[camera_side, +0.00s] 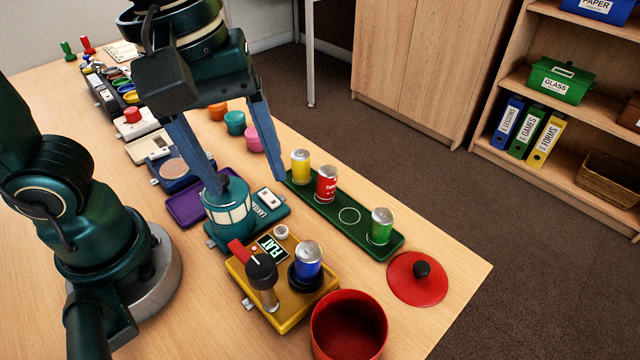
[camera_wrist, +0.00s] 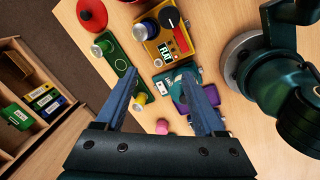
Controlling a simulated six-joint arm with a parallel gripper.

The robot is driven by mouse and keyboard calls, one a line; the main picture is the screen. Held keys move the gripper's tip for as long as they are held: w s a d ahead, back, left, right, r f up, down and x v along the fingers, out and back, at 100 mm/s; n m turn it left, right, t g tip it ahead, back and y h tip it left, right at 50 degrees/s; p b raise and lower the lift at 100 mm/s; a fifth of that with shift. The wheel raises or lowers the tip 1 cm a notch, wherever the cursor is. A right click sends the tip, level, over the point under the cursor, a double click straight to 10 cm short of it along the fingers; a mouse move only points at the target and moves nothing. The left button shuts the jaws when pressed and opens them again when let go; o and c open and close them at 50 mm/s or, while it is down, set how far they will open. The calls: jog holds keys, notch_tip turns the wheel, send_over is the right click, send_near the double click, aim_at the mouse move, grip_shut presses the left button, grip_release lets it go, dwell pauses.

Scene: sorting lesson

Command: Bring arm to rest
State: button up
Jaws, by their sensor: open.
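My gripper (camera_side: 248,182) is open, with its two blue fingers spread wide and nothing between them. It hangs above the table, over the area of the teal lantern device (camera_side: 228,207) and the green can tray (camera_side: 325,207). In the wrist view, my gripper (camera_wrist: 166,88) also shows its fingers apart, pointing toward the table. The green tray holds a yellow can (camera_side: 300,166), a red can (camera_side: 326,183) and a green can (camera_side: 381,226), with one empty ring between red and green. A blue can (camera_side: 308,262) stands on the yellow FLAT device (camera_side: 291,311).
A red pot (camera_side: 348,325) and its red lid (camera_side: 417,279) are near the table's front right edge. Orange, teal and pink pots (camera_side: 252,140) stand behind my gripper. Several devices line the table's left side. A shelf (camera_side: 560,110) stands beyond the table.

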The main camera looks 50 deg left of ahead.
jog(key=a+m+t, duration=0.1)
jog(key=a+m, duration=0.1)
jog(key=m, duration=0.1)
jog(key=a+f+m+t, duration=0.1)
jog(key=a+m, duration=0.2)
jog(key=a+f+m+t, duration=0.1)
jog(key=a+m+t, duration=0.1)
jog(key=a+m, duration=0.1)
jog(key=shift+w+a+m+y, duration=0.1)
jog(key=shift+m+y, duration=0.3)
jog(key=shift+m, duration=0.1)
jog(key=shift+w+m, duration=0.1)
jog(key=shift+m, duration=0.5)
